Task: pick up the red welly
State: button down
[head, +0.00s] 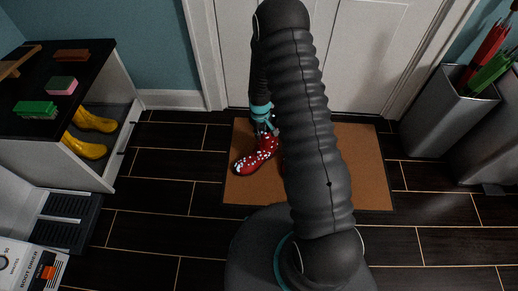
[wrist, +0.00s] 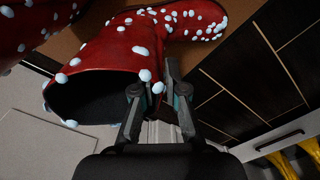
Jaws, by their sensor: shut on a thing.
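The red welly with white dots (head: 257,155) is upright over the brown doormat (head: 362,165), its toe pointing to the lower left in the head view. My gripper (head: 268,127) is above it at the top of its shaft. In the wrist view, my gripper (wrist: 157,82) is shut on the rim of the red welly (wrist: 105,58), one finger on each side of the wall, with the dark opening facing the camera. A second red dotted boot (wrist: 28,28) shows at the upper left there; in the head view my arm hides most of it. I cannot tell whether the held welly touches the mat.
A white door (head: 350,60) stands behind the mat. Grey bins (head: 440,110) with umbrellas stand at right. Dark floor tiles are clear around the mat.

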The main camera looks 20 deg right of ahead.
notch_tip(320, 180, up, 10)
jog(key=shift+s+m, duration=0.3)
jog(key=shift+m, duration=0.3)
jog(key=s+a+r+m, duration=0.1)
jog(key=s+r+m, duration=0.2)
jog(key=s+r, duration=0.1)
jog(key=shift+s+a+r, duration=0.3)
jog(key=shift+a+r, duration=0.05)
jog(key=shift+r, duration=0.2)
jog(key=shift+a, duration=0.1)
dwell(0.3)
